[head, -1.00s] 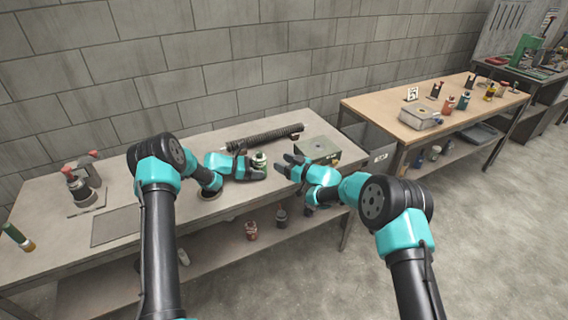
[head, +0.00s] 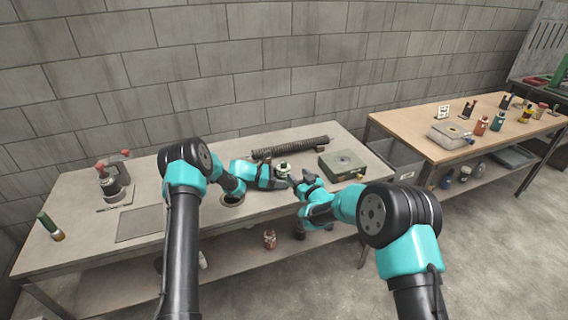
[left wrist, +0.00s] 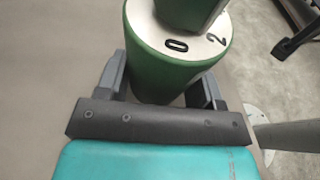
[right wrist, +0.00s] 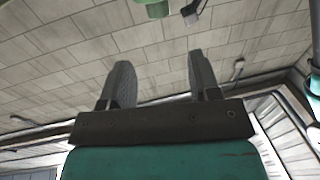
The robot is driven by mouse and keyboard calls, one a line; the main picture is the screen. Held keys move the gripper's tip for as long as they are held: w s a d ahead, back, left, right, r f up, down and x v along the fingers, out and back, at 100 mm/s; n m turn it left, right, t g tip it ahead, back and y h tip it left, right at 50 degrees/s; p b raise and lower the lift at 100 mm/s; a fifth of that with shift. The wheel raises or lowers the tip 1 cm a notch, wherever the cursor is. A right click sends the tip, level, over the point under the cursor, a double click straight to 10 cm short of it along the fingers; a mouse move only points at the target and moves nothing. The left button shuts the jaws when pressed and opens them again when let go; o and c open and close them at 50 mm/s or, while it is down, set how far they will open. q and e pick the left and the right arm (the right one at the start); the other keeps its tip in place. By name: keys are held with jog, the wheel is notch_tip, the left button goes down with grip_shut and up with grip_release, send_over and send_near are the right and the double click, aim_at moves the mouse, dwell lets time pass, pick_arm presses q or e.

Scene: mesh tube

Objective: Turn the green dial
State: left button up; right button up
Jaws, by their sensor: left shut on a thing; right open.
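The green dial has a green body (left wrist: 165,65), a white top face with black numerals "0" and "2", and a green knob (left wrist: 190,12) that is cut off by the picture's top edge. In the head view the dial (head: 283,167) is small, near the middle of the left table. My left gripper (left wrist: 165,85) is shut on the dial's body; it also shows in the head view (head: 280,178). My right gripper (right wrist: 157,80) is open and empty. In the head view it (head: 302,183) is just right of the dial, apart from it.
A dark ribbed tube (head: 293,147) lies behind the dial. A grey-green box (head: 342,164) stands to its right on the table (head: 75,225). A red-topped fixture (head: 112,185) stands at the left. A wooden bench (head: 400,127) with several small items is farther right.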

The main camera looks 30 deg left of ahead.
aim_at(285, 164)
jog(key=shift+s+d+f+m+t+h, duration=0.1)
jog(key=shift+s+f+m+t+h, duration=0.2)
jog(key=shift+s+m+t+h, duration=0.4)
jog(key=shift+x, duration=6)
jog(key=shift+s, duration=0.1)
jog(key=shift+c, duration=0.3)
jog(key=c, duration=0.9)
